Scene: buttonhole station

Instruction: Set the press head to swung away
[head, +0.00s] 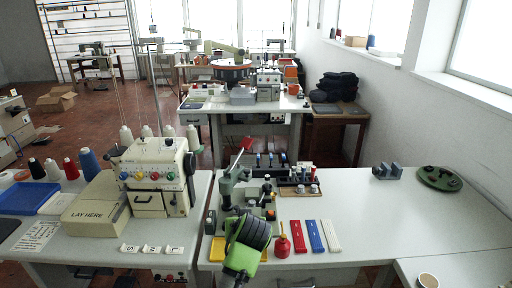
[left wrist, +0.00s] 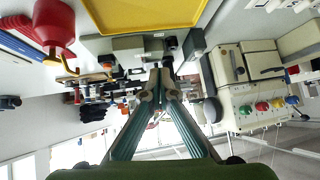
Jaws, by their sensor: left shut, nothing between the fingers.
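The press (head: 229,188) is a grey-green machine standing on the front table, left of its middle. A lever with a red handle (head: 245,143) rises at its top, tilted up to the right. I cannot tell from here how far its head is turned. My left arm reaches in from the bottom of the head view and covers the press's lower front. In the left wrist view, my left gripper (left wrist: 160,82) is shut and empty, its fingertips close to dark parts by the grey base (left wrist: 125,46); contact cannot be told. My right gripper is not in view.
A yellow tray (left wrist: 140,14) lies near the base. A red oil can (head: 282,243) and red, blue and white strips (head: 315,236) lie right of my arm. A cream sewing machine (head: 158,168) stands left. The right half of the table is mostly clear.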

